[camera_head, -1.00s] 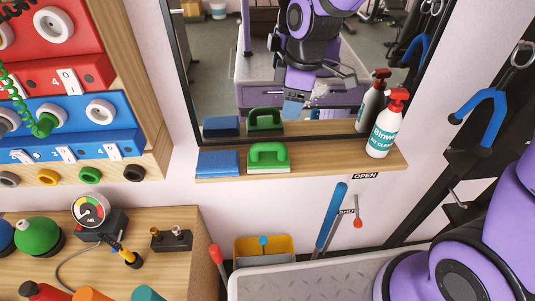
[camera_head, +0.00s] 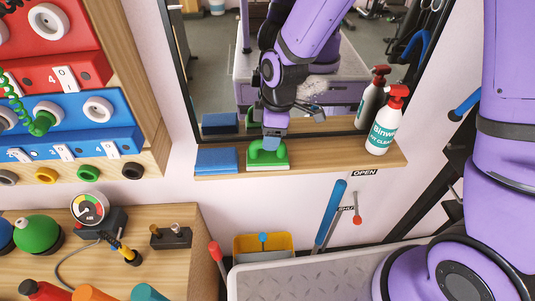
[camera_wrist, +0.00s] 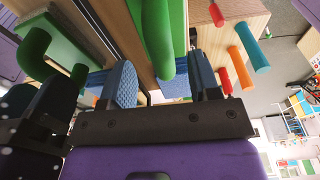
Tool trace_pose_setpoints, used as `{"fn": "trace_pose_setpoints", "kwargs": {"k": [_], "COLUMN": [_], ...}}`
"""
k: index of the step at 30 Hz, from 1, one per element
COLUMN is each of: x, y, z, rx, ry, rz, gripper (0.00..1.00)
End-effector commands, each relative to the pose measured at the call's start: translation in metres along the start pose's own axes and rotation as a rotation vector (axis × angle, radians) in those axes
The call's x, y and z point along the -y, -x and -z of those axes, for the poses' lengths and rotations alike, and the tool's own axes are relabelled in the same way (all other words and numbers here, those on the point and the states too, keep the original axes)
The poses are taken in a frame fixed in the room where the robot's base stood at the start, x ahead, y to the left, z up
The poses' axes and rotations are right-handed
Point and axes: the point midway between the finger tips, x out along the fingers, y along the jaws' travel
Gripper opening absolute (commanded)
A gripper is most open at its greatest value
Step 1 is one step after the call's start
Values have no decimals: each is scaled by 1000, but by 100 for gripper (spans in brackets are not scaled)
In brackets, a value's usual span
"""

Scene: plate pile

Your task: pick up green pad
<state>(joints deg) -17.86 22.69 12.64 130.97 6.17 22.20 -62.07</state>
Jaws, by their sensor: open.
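The green pad (camera_head: 280,158) has a raised loop handle and a pale underside. It rests on the narrow wooden shelf (camera_head: 330,155) below the mirror. My gripper (camera_head: 273,138) points down over the pad from above, its blue tips in front of part of the handle. In the wrist view the green handle (camera_wrist: 157,40) shows between the two open blue-tipped fingers of my gripper (camera_wrist: 160,80). I cannot tell whether either finger touches it. Part of the handle is hidden by the gripper in the head view.
A blue pad (camera_head: 217,160) lies just left of the green pad. A white spray bottle with red top (camera_head: 383,125) stands at the shelf's right end. The mirror (camera_head: 345,70) rises behind the shelf and reflects the objects. The shelf between green pad and bottle is clear.

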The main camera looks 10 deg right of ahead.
Motion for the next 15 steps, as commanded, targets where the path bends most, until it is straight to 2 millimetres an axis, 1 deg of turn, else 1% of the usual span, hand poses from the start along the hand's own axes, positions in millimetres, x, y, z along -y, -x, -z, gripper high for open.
{"fn": "trace_pose_setpoints", "kwargs": {"k": [1, 6, 9, 15], "x": [3, 2, 2, 2], "y": [-9, -26, -30, -31], "z": [2, 2, 2, 2], "rx": [2, 1, 1, 0], "ry": [3, 0, 0, 0], "rz": [4, 2, 0, -1], "gripper": [56, 56, 56, 56]}}
